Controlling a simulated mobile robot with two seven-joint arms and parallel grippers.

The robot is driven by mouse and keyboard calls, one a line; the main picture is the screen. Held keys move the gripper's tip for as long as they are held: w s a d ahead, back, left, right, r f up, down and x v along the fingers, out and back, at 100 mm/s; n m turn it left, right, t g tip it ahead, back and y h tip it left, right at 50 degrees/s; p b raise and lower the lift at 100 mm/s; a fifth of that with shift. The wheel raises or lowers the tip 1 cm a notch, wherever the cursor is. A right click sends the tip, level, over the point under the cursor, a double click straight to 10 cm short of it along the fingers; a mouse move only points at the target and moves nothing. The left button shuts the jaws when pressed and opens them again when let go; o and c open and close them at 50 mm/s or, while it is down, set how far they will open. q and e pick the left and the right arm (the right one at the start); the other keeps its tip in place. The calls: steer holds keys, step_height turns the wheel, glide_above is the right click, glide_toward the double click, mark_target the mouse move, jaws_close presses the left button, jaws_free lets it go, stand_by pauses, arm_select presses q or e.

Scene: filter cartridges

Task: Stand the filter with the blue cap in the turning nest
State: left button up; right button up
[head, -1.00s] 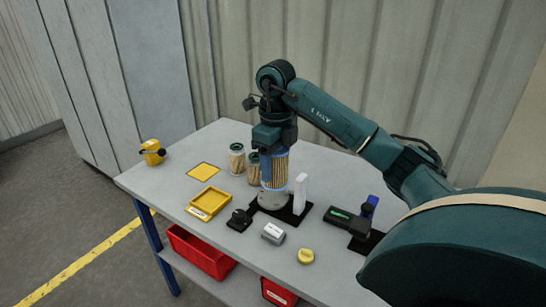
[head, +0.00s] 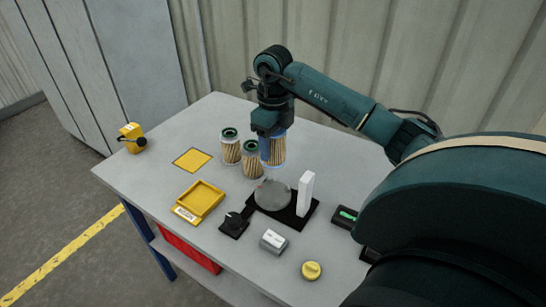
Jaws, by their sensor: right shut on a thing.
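My right gripper (head: 268,155) points down over the back half of the table, shut on the filter with the blue cap (head: 279,150). The filter is upright, with tan pleats and a blue lower rim; the gripper hides much of its upper part. The turning nest (head: 272,195) is a round grey disc on a black base plate, and it is empty. The held filter shows behind the nest in the picture, apart from it. My left gripper is not in view.
Two filters with dark green tops (head: 230,149) (head: 251,162) stand left of the gripper. A white upright block (head: 305,190) stands right of the nest. A yellow tray (head: 185,214), black knob (head: 233,223), grey box (head: 273,240) and yellow knob (head: 311,270) lie in front.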

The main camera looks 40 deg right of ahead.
mark_target(273, 164)
step_height(273, 164, down, 7)
steer(key=shift+a+r+b, duration=0.1)
steer(key=shift+b, duration=1.05)
steer(key=shift+f+b, duration=1.25)
steer(key=shift+f, duration=0.75)
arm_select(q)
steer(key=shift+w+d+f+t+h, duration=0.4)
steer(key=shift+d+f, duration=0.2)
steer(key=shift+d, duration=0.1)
arm_select(e)
steer(key=shift+f, duration=0.15)
arm_select(q)
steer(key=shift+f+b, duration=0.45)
steer(key=shift+b, duration=0.05)
arm_select(e)
steer(key=shift+f, duration=0.55)
steer(key=o, duration=1.1)
steer(key=shift+o, duration=0.4)
